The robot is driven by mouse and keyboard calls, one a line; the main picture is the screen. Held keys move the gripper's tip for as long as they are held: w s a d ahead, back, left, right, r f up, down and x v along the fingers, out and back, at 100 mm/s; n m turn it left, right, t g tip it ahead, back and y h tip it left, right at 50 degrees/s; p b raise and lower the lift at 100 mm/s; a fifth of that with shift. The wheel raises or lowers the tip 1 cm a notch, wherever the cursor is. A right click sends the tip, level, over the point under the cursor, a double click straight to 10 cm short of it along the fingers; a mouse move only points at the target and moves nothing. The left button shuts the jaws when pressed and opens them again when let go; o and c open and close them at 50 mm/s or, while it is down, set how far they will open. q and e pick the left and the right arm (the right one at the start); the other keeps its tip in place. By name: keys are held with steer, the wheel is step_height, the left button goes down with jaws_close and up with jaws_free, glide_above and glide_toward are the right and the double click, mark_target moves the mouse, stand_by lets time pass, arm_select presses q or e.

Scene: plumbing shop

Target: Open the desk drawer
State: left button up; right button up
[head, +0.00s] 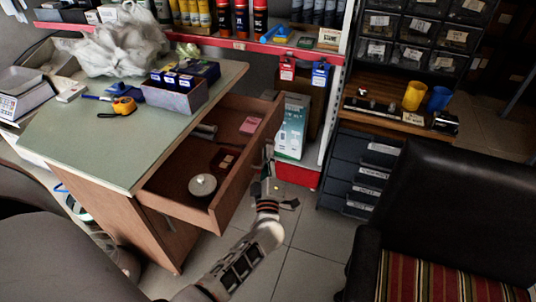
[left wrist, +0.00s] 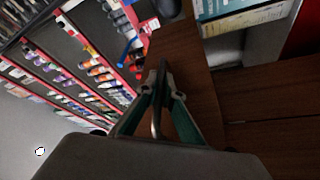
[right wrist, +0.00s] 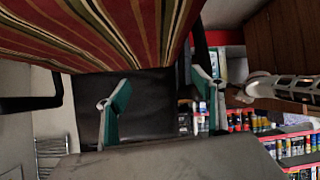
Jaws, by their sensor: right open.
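The desk drawer (head: 262,132) is pulled well out of the wooden desk (head: 165,226), and its inside shows. A round pale lidded thing, a pink pad and small items lie in it. My left gripper (head: 268,180) is at the drawer's front face. In the left wrist view its fingers (left wrist: 161,85) are closed together around the metal drawer handle (left wrist: 156,118), against the brown front panel (left wrist: 185,65). My right gripper (right wrist: 160,105) is open and empty, its fingers wide apart. It faces the chair and is not seen in the head view.
A black chair (head: 455,200) with a striped seat stands at the right. A shelf rack (head: 240,46) with bottles and a dark drawer cabinet (head: 365,165) stand behind. The desk top (head: 95,145) holds a blue box and tape measure. Tiled floor (head: 310,240) is clear between drawer and chair.

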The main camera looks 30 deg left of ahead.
arm_select(q)
steer(key=shift+o, duration=0.7)
steer(key=v, duration=0.7)
steer(key=shift+s, duration=0.25)
steer(key=shift+d, duration=0.15)
